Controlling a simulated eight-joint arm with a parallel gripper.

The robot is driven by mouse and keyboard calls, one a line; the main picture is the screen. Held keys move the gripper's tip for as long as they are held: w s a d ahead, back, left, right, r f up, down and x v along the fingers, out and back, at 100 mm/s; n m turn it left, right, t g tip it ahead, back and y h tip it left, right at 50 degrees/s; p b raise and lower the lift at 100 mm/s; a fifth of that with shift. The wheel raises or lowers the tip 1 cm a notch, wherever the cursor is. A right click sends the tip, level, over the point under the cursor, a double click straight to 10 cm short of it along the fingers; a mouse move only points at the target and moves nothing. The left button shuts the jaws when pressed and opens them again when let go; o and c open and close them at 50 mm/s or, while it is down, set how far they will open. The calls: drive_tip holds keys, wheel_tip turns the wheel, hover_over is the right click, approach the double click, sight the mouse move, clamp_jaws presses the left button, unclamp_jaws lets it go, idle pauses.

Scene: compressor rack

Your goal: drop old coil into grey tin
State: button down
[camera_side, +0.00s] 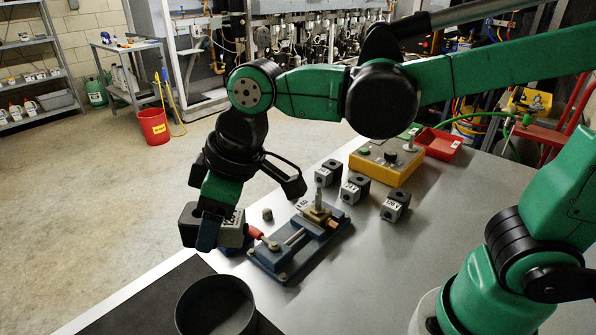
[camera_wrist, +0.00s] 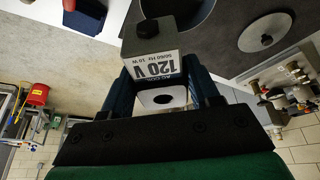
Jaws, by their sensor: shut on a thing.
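My gripper (camera_side: 207,232) is shut on a coil, a dark block with a light grey face (camera_side: 233,229). In the wrist view the coil (camera_wrist: 152,66) sits between the fingers with its "120 V" label showing. My gripper holds it in the air near the table's left edge. The grey tin (camera_side: 214,306), round and open-topped, stands on a dark mat at the bottom of the side view, lower in the picture than the coil. Its inside looks empty where I can see. In the wrist view, a round grey shape (camera_wrist: 193,12), probably the tin, is partly hidden behind the coil.
A blue fixture (camera_side: 290,252) with an upright metal stem stands right of the gripper. Several similar coils (camera_side: 395,206) stand behind it. A small dark cylinder (camera_side: 267,214), a yellow control box (camera_side: 388,163) and a red tray (camera_side: 438,144) lie farther back. The table's right-middle is clear.

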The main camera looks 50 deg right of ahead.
drive_tip(key=shift+s+a+f+n, duration=0.15)
drive_tip(key=shift+s+a+n, duration=0.2)
drive_tip(key=shift+a, duration=0.3)
drive_tip(key=shift+s+a+f, duration=0.1)
drive_tip(key=shift+a+f, duration=0.05)
drive_tip(key=shift+f, duration=2.8)
drive_tip(key=shift+c, duration=0.6)
unclamp_jaws()
drive_tip(key=shift+v, duration=2.85)
drive_tip(key=d+m+t+h, duration=0.2)
drive_tip(key=d+m, duration=0.7)
drive_tip(key=d, duration=0.7)
drive_tip(key=shift+s+f+t+h, duration=0.3)
drive_tip(key=shift+f+t+h, duration=0.15)
drive_tip(key=shift+t, duration=0.45)
